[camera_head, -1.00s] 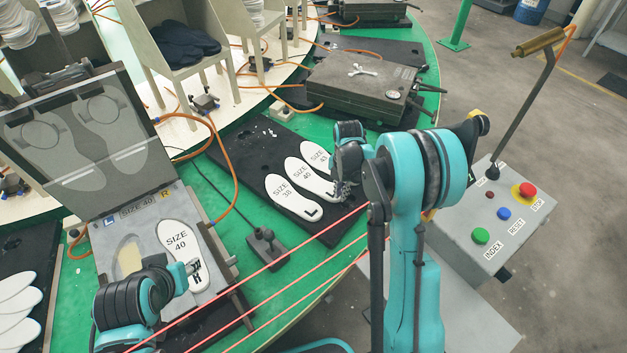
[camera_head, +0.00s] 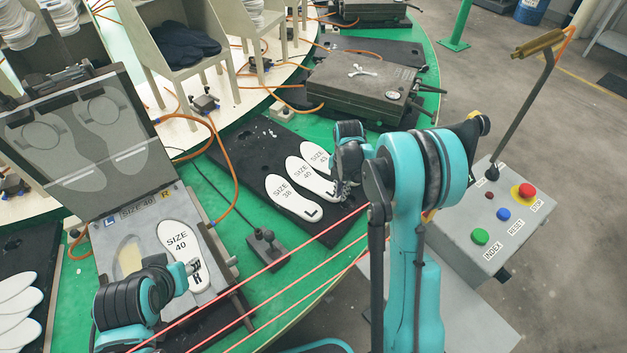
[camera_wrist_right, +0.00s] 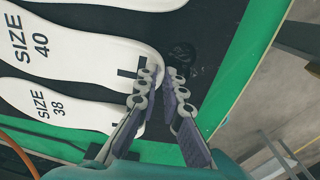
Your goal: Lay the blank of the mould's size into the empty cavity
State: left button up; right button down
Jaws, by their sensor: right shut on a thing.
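The open mould (camera_head: 185,212) is marked SIZE 40. Its left cavity (camera_head: 130,257), under the L mark, is empty. A white SIZE 40 blank marked R (camera_head: 178,243) lies in the right cavity. On the black board, a SIZE 40 blank marked L (camera_head: 312,176) lies between a SIZE 38 blank (camera_head: 283,194) and a third blank (camera_head: 316,156), partly hidden by my right gripper. My right gripper (camera_head: 343,188) is shut on the heel edge of the SIZE 40 L blank, also in the right wrist view (camera_wrist_right: 160,85). My left gripper (camera_head: 192,284) is over the R blank's heel; its finger gap is unclear.
A control box (camera_head: 500,225) with coloured buttons stands at the right. A closed mould (camera_head: 355,85) is behind the board. A small black pedal-like block (camera_head: 265,250) sits between board and mould. An orange hose (camera_head: 228,170) arches beside the mould. Red lines cross the front.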

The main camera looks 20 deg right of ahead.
jog(key=shift+r+p, duration=1.45)
jog(key=shift+r, duration=0.85)
